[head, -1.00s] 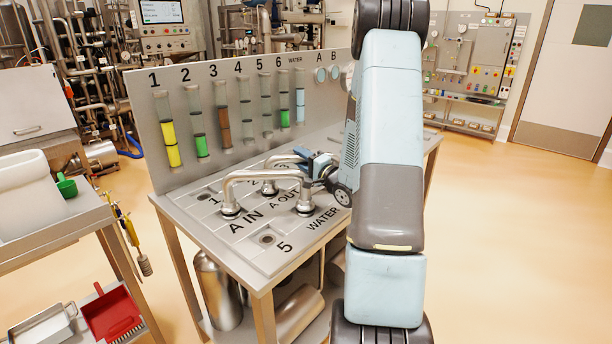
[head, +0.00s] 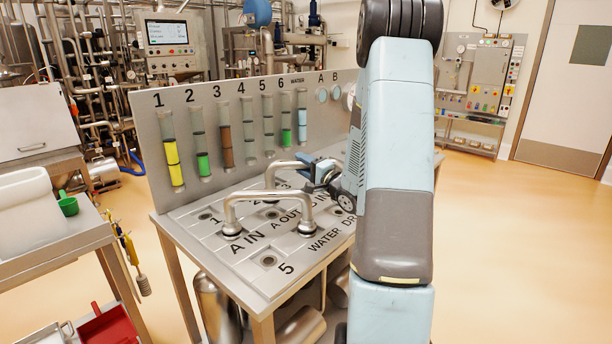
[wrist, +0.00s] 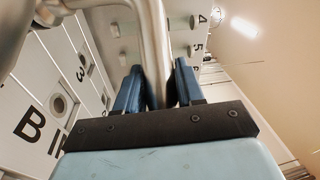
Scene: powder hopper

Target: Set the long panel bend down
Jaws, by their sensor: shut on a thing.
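My gripper (head: 322,172) is shut on a steel panel bend (head: 285,166), the farther of two on the panel; I take it as the long one. In the wrist view, both blue fingers (wrist: 157,88) close around its tube (wrist: 155,50), and another curved length shows at upper left. In the head view its left leg hangs down behind the nearer bend, so its lower end is partly hidden. It appears raised above the panel. The nearer bend (head: 268,195) stands on the panel with one foot by A IN and the other by WATER.
The panel table (head: 235,262) has labelled ports, with the port by 5 (head: 268,261) open. An upright board (head: 150,120) with several sight tubes stands behind. A side cart (head: 60,240) with a green scoop (head: 67,205) is at left. Open floor lies right.

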